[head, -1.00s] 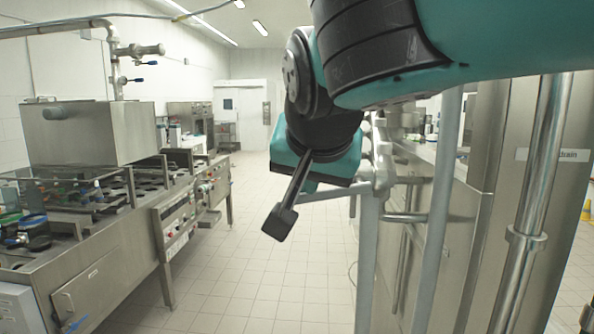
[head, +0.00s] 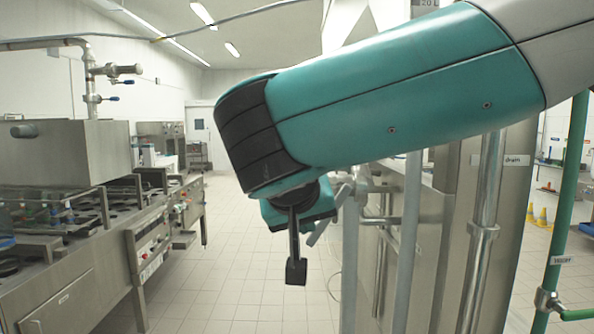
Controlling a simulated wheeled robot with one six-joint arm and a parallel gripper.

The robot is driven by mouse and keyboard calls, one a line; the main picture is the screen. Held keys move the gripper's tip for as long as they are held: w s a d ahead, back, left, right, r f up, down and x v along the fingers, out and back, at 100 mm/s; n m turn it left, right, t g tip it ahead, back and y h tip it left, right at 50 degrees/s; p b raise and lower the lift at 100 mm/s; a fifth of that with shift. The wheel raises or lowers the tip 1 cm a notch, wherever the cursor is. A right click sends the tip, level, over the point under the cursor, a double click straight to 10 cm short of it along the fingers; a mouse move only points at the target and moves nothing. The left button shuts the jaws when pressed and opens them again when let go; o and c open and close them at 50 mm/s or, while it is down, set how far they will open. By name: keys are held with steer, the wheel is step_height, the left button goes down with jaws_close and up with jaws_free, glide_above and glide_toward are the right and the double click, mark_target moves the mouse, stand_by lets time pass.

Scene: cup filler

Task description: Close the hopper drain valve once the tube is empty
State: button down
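A steel pipe (head: 487,195) with a "drain" label (head: 502,160) stands upright on the right. A metal valve-like fitting (head: 352,190) sits on the grey frame left of it; a grey lever (head: 318,232) seems to hang from it, beside my gripper. I cannot tell whether this is the hopper drain valve or how it is set. A "20 L" mark shows at the top edge, mostly behind my arm. My gripper (head: 296,270) points down left of the fitting, with only one dark finger clearly seen. Whether it touches the lever is unclear. The tube's contents are not visible.
A steel machine bench (head: 75,265) with a tank (head: 70,150) and a blue-handled valve (head: 107,98) stands left. A green pipe (head: 572,190) labelled "water" (head: 560,260) runs at the far right. Tiled floor (head: 230,265) is clear in the middle.

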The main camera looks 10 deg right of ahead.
steer(key=shift+s+d+f, duration=0.1)
steer(key=shift+d+f, duration=0.05)
steer(key=shift+f, duration=0.1)
stand_by(0.4)
steer(key=shift+r, duration=0.1)
